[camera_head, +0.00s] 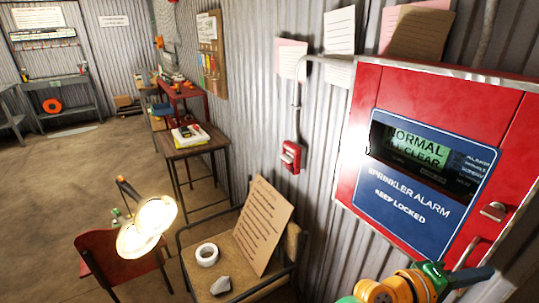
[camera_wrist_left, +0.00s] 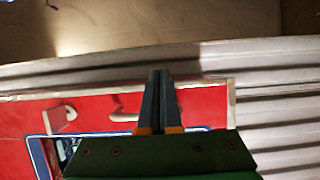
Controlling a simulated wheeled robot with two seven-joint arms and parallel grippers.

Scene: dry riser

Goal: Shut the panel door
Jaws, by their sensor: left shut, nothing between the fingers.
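The red panel door (camera_head: 400,90) fills the right of the head view. It bears a blue sign reading "SPRINKLER ALARM KEEP LOCKED" and a window showing green "NORMAL" text. It looks nearly flush with its cabinet; I cannot tell whether a small gap remains. A metal latch (camera_head: 493,211) sits near its right edge. My left gripper (camera_head: 480,274) is below the latch at the lower right, fingers together and empty. In the left wrist view its closed fingertips (camera_wrist_left: 160,73) overlap the red panel, with the latch (camera_wrist_left: 64,113) to their left. Contact is unclear. My right gripper is not in view.
Corrugated metal wall surrounds the panel. A red call point (camera_head: 291,157) with conduit is left of it. A chair (camera_head: 290,246) below holds a tape roll (camera_head: 206,254) and a notice board (camera_head: 263,225). A lit lamp (camera_head: 150,222) stands by a red chair (camera_head: 108,262). Open floor lies left.

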